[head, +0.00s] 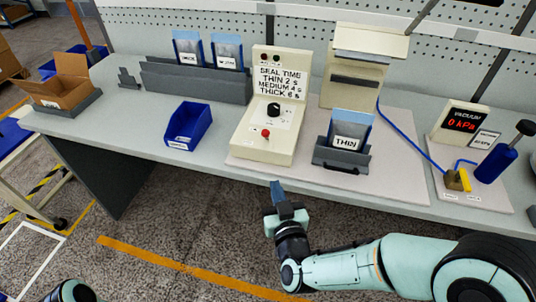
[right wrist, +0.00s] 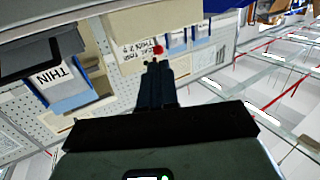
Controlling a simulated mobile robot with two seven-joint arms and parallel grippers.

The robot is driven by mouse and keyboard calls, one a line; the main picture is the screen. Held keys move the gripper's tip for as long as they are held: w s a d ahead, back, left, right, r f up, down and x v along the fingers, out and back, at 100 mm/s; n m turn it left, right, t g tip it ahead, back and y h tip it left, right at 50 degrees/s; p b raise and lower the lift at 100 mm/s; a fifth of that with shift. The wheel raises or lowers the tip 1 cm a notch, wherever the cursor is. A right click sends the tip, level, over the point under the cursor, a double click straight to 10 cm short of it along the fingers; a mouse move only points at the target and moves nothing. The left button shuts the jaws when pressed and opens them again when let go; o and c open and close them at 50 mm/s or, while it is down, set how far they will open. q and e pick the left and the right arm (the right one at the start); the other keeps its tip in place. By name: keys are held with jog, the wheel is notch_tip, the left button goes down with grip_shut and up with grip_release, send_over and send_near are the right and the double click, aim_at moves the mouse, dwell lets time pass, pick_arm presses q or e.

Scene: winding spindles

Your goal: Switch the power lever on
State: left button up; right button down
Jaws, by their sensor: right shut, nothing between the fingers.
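The sealer control box (head: 247,141) is cream, with a seal-time text panel, a black dial (head: 273,109) and a small red-tipped lever (head: 266,134) on its sloping front. Whether the lever is up or down is too small to tell. My right gripper (head: 277,190) is shut and empty, in front of the table's front edge and below the box, apart from the lever. In the right wrist view, the red lever tip (right wrist: 158,50) shows just beyond the shut fingertips (right wrist: 153,66). My left gripper is outside the view.
A grey tray holding a THIN pouch (head: 345,143) stands right of the box, before a cream sealing machine (head: 362,70). A blue bin (head: 188,126) is at left. The vacuum gauge (head: 461,121) reads 0 kPa. An open cardboard box (head: 61,88) is far left.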

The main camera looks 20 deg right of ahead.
aim_at(266, 136)
jog(key=shift+s+d+r+t+h, duration=0.1)
jog(key=shift+s+r+t+h, duration=0.1)
jog(key=shift+r, duration=0.4)
jog(key=shift+s+d+r+t+h, duration=0.1)
jog(key=shift+r+t+h, duration=0.1)
jog(key=shift+r, duration=0.4)
jog(key=shift+w, duration=0.1)
jog(key=w, duration=0.4)
jog(key=w+d, duration=0.1)
jog(key=w, duration=0.9)
jog(key=shift+d+r, duration=0.1)
jog(key=shift+d, duration=0.15)
jog(key=shift+r, duration=0.1)
